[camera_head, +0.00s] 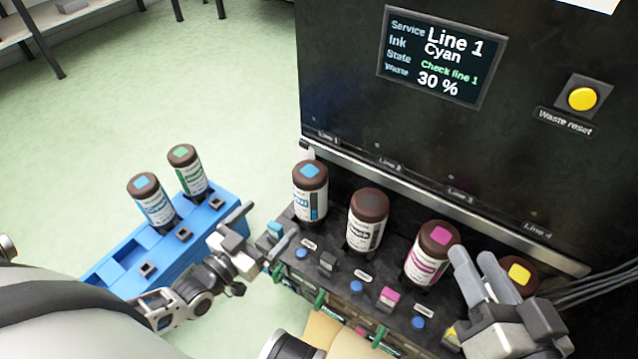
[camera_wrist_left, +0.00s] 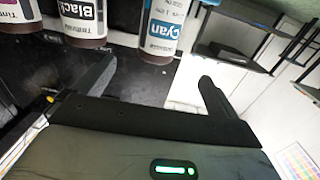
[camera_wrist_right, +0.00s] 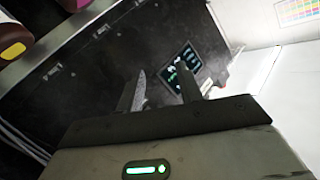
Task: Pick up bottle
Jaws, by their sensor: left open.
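A bottle with a cyan cap square (camera_head: 311,190) stands at the left end of the black ink station. It also shows in the left wrist view, labelled Cyan (camera_wrist_left: 164,32), ahead of the open fingers and apart from them. A black-label bottle (camera_head: 366,222), a magenta one (camera_head: 430,255) and a yellow-capped one (camera_head: 519,275) stand to its right. My left gripper (camera_head: 262,230) is open and empty, left of and in front of the cyan bottle. My right gripper (camera_head: 475,262) is empty, its fingers apart, in front of the yellow-capped bottle and partly hiding it.
A blue rack (camera_head: 118,268) at the left holds a blue-label bottle (camera_head: 154,204) and a green-label bottle (camera_head: 188,172). The display (camera_head: 436,57) reads Line 1, Cyan, Check line 1, waste 30 %. A yellow waste reset button (camera_head: 582,98) sits right of it. Open floor lies behind the rack.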

